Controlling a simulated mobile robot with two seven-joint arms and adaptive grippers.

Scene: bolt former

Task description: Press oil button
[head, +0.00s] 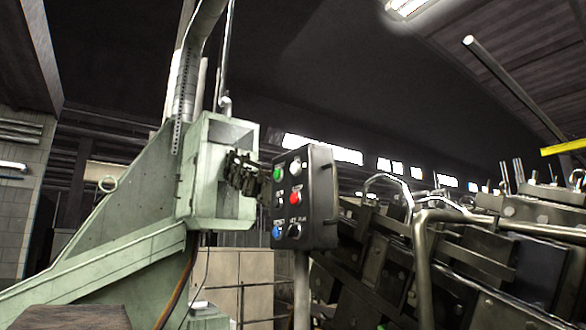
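A dark control box (321,190) stands on a grey post in the middle of the head view. Its front panel carries a green button (278,174), a white button (296,167), a red button (295,197), a blue button (277,232) and a dark knob or button (295,231). A small dark control (279,197) sits left of the red button. The labels are too small to read, so I cannot tell which is the oil button. Neither of my grippers shows in the view.
A large pale green machine frame (125,225) stands left of the box, with a dark bracket (245,174) between them. Dark machinery with metal pipes (423,250) fills the right. A brown surface (70,317) shows at the bottom left. A low beige panel (222,266) stands behind.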

